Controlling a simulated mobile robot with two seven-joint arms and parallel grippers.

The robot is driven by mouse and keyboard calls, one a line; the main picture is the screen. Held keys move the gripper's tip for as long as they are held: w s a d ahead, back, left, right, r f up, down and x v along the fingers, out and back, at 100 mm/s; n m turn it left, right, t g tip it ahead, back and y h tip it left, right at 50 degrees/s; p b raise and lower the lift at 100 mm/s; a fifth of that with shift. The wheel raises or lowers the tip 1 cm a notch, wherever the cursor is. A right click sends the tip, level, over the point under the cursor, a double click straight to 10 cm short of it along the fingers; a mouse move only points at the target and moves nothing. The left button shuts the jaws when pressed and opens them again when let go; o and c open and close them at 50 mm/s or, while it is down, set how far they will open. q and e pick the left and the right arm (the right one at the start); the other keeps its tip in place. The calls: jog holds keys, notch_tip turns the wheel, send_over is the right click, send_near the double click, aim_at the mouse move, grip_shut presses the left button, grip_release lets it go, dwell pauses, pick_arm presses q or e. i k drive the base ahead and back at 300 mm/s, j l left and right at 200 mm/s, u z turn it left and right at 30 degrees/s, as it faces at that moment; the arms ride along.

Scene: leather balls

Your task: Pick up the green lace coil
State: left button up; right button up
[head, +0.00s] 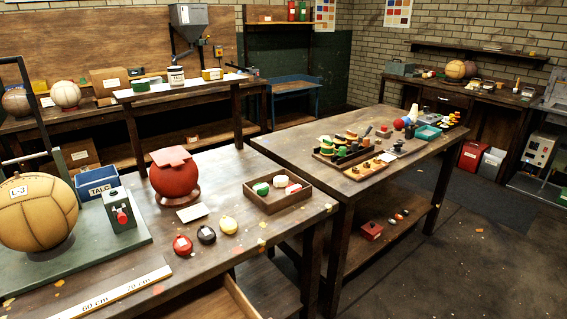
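A small green rounded thing (261,188), which looks like a lace coil, lies in the left part of a shallow wooden tray (276,209) on the near table. A white one (280,180) and a red-and-white one (293,188) lie beside it in the same tray. Other green things show in a dark tray (325,158) on the table to the right, too small to name surely. Neither of my grippers is in view.
A red ball on a stand (174,180), a white card (193,212) and red (183,245), black (206,235) and yellow (229,225) round things are left of the tray. A tan ball (38,212) and blue TALC box (97,181) stand farther left.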

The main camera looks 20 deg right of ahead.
aim_at(261, 189)
jog(key=i+l+u, duration=0.2)
jog(key=l, duration=1.2)
jog(key=l+u, duration=0.2)
jog(key=l, duration=1.2)
